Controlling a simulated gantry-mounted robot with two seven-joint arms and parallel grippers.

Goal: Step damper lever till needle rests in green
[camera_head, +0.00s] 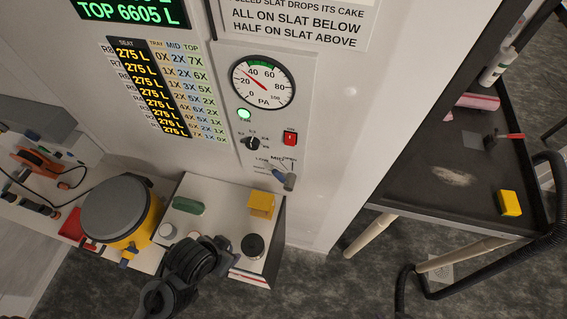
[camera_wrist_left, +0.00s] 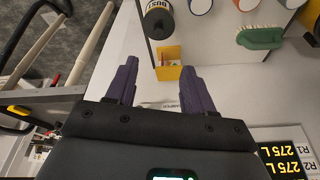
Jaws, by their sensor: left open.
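The damper lever (camera_head: 288,181) has a grey handle and stands out from the white panel below a LOW-MID-OPEN scale. The round PA gauge (camera_head: 262,82) is above it, with a green arc at the top of its dial. Its thin red needle appears to point to the left part of the dial, outside the green, but it is small. My left gripper (camera_head: 216,246) is low over the shelf, left of and below the lever. The lever is not clearly visible there. My right gripper is out of view.
A green brush (camera_head: 188,206), dark-topped can (camera_head: 253,246) and yellow bucket (camera_head: 130,240) are nearby.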

